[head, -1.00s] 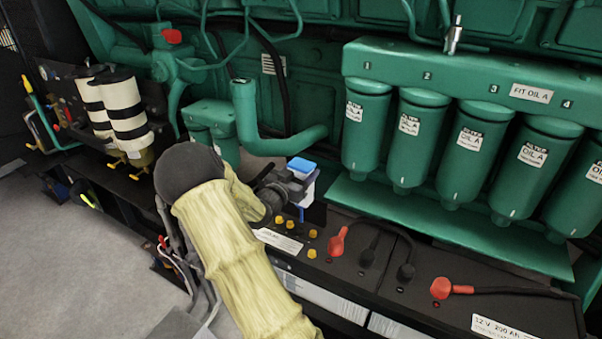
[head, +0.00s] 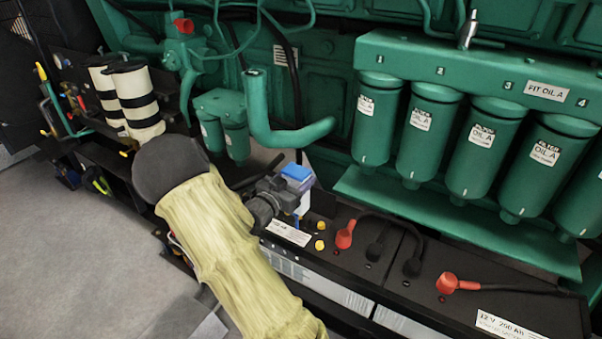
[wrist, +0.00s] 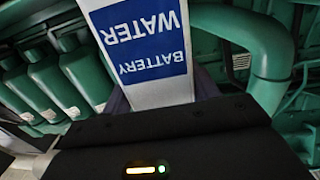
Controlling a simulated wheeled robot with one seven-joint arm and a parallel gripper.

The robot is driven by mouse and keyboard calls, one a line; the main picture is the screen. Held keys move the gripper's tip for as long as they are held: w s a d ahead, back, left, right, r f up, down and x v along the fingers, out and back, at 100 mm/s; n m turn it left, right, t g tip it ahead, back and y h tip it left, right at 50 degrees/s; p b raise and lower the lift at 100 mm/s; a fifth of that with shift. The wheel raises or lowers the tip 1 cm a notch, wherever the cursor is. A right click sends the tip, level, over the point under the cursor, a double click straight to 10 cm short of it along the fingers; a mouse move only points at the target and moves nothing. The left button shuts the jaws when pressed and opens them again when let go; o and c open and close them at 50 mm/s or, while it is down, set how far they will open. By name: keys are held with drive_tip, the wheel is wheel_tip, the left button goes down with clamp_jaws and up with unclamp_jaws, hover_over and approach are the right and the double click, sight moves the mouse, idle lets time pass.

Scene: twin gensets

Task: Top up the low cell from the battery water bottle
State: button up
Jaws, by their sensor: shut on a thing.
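The battery water bottle (wrist: 145,45) fills the middle of the wrist view, white with a blue label, its lettering upside down there. In the head view it shows as a white body with a blue cap (head: 297,172). My gripper (head: 283,190) is shut on it and holds it above the left end of the black batteries. The bottle looks roughly upright in the head view. Yellow cell caps (head: 320,245) show on the battery top (head: 335,265) below and right of the bottle. Other caps are hidden behind my gripper and arm. I cannot see which cell is low.
Red terminal boots (head: 345,235) and black cables stand on the batteries to the right. Green oil filters (head: 375,125) hang above a green ledge (head: 450,220). A green pipe (head: 290,135) bends close behind the bottle. Cream canisters (head: 130,98) stand at left.

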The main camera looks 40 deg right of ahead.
drive_tip(key=shift+p+v, duration=0.35)
drive_tip(key=shift+v, duration=2.05)
drive_tip(key=shift+s+r, duration=0.1)
drive_tip(key=shift+s, duration=0.1)
